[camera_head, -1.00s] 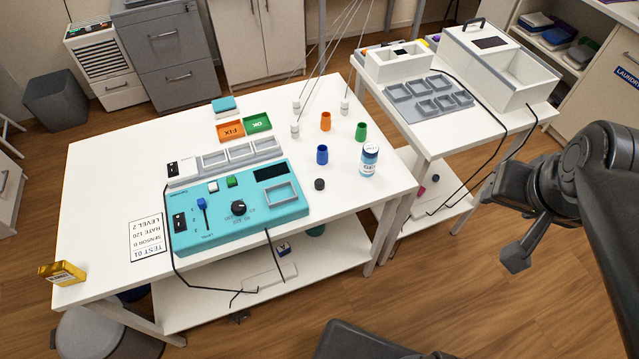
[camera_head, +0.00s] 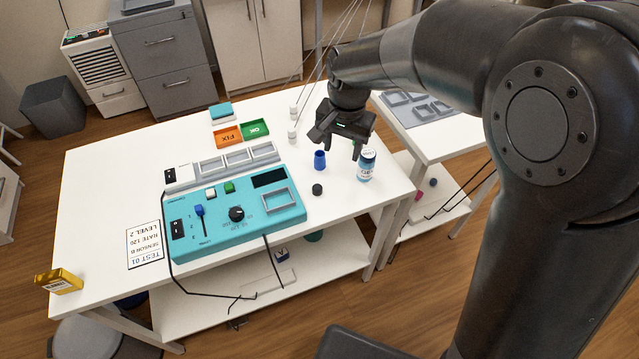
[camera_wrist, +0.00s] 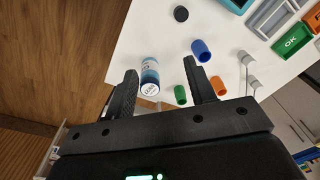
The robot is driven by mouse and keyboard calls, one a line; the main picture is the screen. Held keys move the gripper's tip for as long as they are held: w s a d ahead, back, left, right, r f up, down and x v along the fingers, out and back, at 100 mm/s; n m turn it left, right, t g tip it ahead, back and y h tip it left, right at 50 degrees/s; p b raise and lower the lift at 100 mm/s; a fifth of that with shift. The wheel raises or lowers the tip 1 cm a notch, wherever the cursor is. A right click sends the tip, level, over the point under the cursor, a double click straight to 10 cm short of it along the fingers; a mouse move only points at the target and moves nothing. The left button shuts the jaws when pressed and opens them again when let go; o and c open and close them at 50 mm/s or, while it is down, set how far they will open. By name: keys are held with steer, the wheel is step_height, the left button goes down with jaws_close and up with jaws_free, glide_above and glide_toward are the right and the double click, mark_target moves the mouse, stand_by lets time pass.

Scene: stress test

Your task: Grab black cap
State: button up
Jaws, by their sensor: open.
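The black cap (camera_head: 317,189) is a small round disc lying on the white table (camera_head: 110,190), between the turquoise test box (camera_head: 240,215) and the blue-and-white bottle (camera_head: 366,165). In the wrist view the black cap (camera_wrist: 181,14) is near the top edge, past the fingertips. My gripper (camera_head: 338,145) is open and empty, above the table behind and to the right of the cap. In the wrist view my gripper's fingers (camera_wrist: 160,75) are spread wide, with the bottle seen near the left finger. The cap is apart from both fingers.
In the wrist view a green cup (camera_wrist: 180,95) and an orange cup (camera_wrist: 218,86) stand near the right finger. Small white posts with thin cables (camera_head: 292,133) rise behind. The table left of the test box is mostly clear.

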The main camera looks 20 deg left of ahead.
glide_above(317, 187)
step_height(317, 187, down, 5)
steer(key=shift+g, duration=0.3)
steer(key=f, duration=0.5)
steer(key=shift+s+a+f, duration=0.35)
steer(key=shift+w+d+f, duration=0.1)
steer(key=shift+d+f, duration=0.05)
steer(key=shift+f, duration=0.75)
steer(key=shift+w+d+f, duration=0.1)
steer(key=shift+f, duration=0.85)
steer(key=shift+w+d+f, duration=0.1)
steer(key=shift+d+f, duration=0.05)
steer(key=shift+f, duration=0.75)
steer(key=shift+c, duration=0.2)
steer(key=c, duration=1)
steer(key=shift+r, duration=0.15)
